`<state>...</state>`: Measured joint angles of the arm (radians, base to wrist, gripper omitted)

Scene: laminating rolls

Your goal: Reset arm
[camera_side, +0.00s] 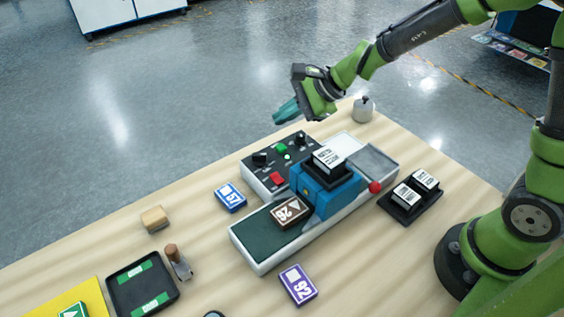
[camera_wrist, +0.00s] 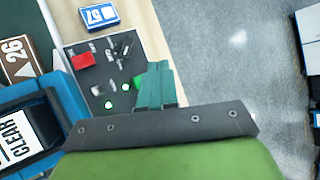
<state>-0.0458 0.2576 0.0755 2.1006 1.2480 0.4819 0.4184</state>
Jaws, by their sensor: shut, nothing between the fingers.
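My green arm ends in my gripper (camera_side: 287,112), which is shut and empty. It is raised above the far edge of the table, just beyond the black control panel (camera_side: 259,178). In the wrist view, its teal fingers (camera_wrist: 156,88) are together, in front of the panel's far edge. The panel carries a red button (camera_side: 278,179), a lit green button (camera_side: 282,148) and black knobs. Beside it stands the blue laminating machine (camera_side: 342,193) with a "CLEAR" labelled block (camera_side: 328,157) on top. The brown "26" card (camera_side: 291,212) lies on the machine's green bed (camera_side: 262,236).
A blue "57" card (camera_side: 230,196) and purple "92" card (camera_side: 298,285) lie on the table. A black holder (camera_side: 407,207) with labelled blocks, a grey weight (camera_side: 363,109), a wooden block (camera_side: 154,218), a stamp (camera_side: 178,262) and a black tray (camera_side: 120,278) also stand there.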

